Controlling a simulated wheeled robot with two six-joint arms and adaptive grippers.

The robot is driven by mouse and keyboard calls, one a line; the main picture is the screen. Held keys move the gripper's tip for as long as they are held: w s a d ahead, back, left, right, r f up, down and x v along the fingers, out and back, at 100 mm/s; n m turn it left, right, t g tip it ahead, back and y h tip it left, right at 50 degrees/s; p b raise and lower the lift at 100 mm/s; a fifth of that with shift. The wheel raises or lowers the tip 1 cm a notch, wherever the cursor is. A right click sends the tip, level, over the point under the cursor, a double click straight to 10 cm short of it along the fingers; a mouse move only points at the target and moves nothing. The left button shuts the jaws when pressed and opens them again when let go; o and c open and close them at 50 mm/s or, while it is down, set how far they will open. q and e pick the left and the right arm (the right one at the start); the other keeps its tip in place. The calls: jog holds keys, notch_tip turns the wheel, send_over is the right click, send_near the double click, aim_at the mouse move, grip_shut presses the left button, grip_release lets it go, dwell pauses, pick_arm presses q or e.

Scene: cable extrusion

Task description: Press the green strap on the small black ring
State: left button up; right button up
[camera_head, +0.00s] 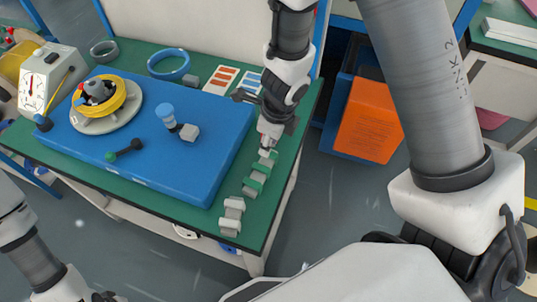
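Small green straps with pale blocks, one strap (257,178) among them, lie in a row along the right edge of the green table. My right gripper (267,142) points down over the far end of this row, close to or touching the top piece (267,156). Its fingertips are too small to tell whether they are open or shut. I cannot make out a small black ring for certain. My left arm shows at the lower left, and its gripper is mostly cut off by the bottom edge.
A blue board (190,110) covers much of the table, bearing a yellow coil (122,92) on a round base, a black bar with a green knob (124,150) and a blue-topped post (166,114). A beige gauge box (45,80) stands left. An orange bin (370,122) stands right of the table.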

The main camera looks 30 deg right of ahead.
jog(key=shift+f+b, duration=1.6)
jog(key=shift+r, duration=0.2)
grip_shut()
notch_tip(320, 180, up, 8)
jog(key=p, duration=0.8)
jog(key=shift+f, duration=0.1)
notch_tip(320, 180, down, 8)
jog(key=b, duration=0.8)
jog(key=shift+f, duration=0.15)
